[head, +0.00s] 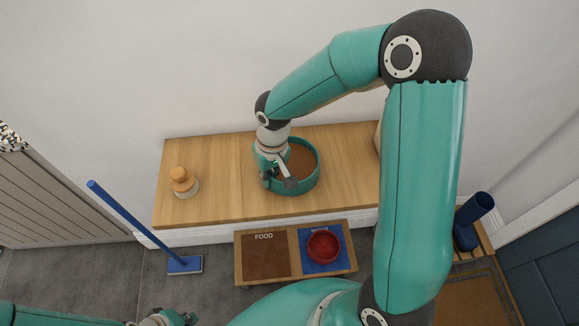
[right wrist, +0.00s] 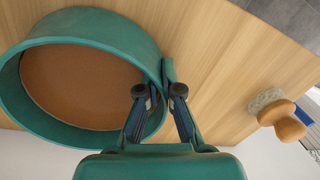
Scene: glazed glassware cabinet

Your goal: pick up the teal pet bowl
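The teal pet bowl (head: 318,165) is round with a brown inside and stands on the wooden bench top. It also fills the left of the right wrist view (right wrist: 90,30). My right gripper (head: 289,184) is at the bowl's rim in the head view. In the right wrist view its two fingertips (right wrist: 158,91) straddle the bowl's wall, one inside and one outside, close to it. Whether they press on the wall cannot be made out. My left gripper (head: 178,319) is at the bottom edge of the head view, partly cut off and away from the bowl.
A brush with a tan top (head: 183,182) stands on the bench (head: 220,160), left of the bowl. Below the bench is a feeding tray (head: 264,258) marked FOOD, with a red bowl (head: 323,247) on its blue side. A blue-handled broom (head: 135,220) leans at left.

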